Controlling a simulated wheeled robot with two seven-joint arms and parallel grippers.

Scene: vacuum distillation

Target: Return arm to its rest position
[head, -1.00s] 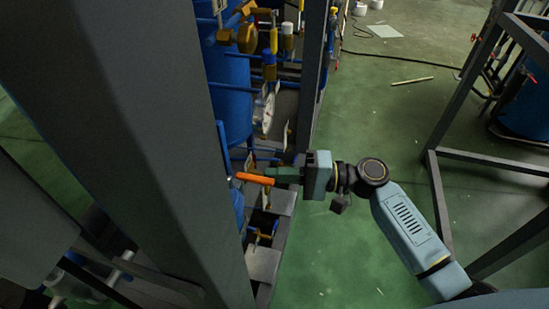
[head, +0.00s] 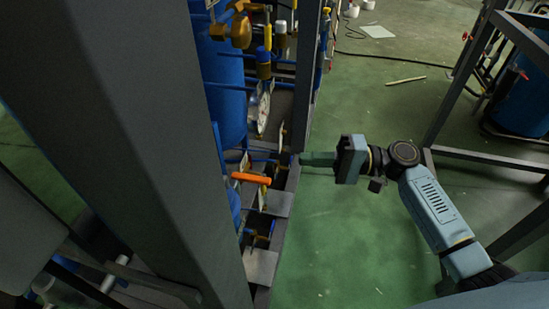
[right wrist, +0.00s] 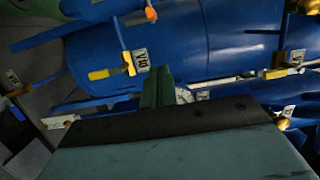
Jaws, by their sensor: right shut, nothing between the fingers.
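My right gripper (head: 303,159) is shut and empty in the head view. Its green fingers point left toward the pipe rack and stand clear of the orange valve handle (head: 251,178). My right arm comes in from the lower right. In the right wrist view the shut fingers (right wrist: 157,84) show in front of a blue tank (right wrist: 190,45). A valve tagged V10 (right wrist: 128,64) with a yellow handle lies just left of the fingertips in that view. My left gripper is in neither view.
A thick grey post (head: 140,130) fills the left of the head view. The rack holds blue tanks, pipes and several valves. A dark metal frame (head: 455,100) stands at the right, close to my right arm.

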